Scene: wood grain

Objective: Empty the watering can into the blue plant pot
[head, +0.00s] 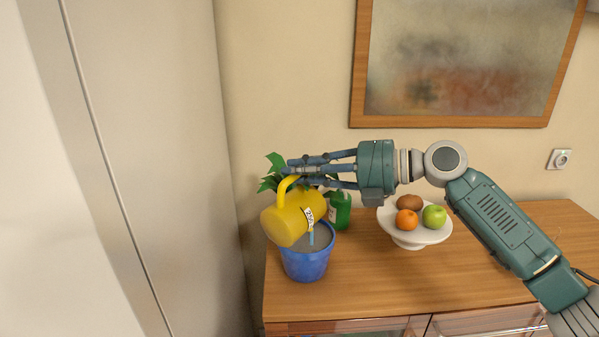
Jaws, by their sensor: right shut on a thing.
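The yellow watering can (284,222) is held tilted on its side above the blue plant pot (305,265). A thin blue streak (311,238) runs from below the can's label toward the grey inside of the pot; it looks like water. My right gripper (293,172) comes in from the right and is shut on the can near its handle. The fingers partly hide the can's upper side, and the can hides part of the pot's rim. My left gripper is not in view.
Green leaves (275,162) and a green bottle (342,211) are behind the can. A white fruit stand (410,237) with several fruits stands to the right, under my arm. The wooden cabinet top (375,285) is clear in front. A tall pale panel (170,150) stands close on the left.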

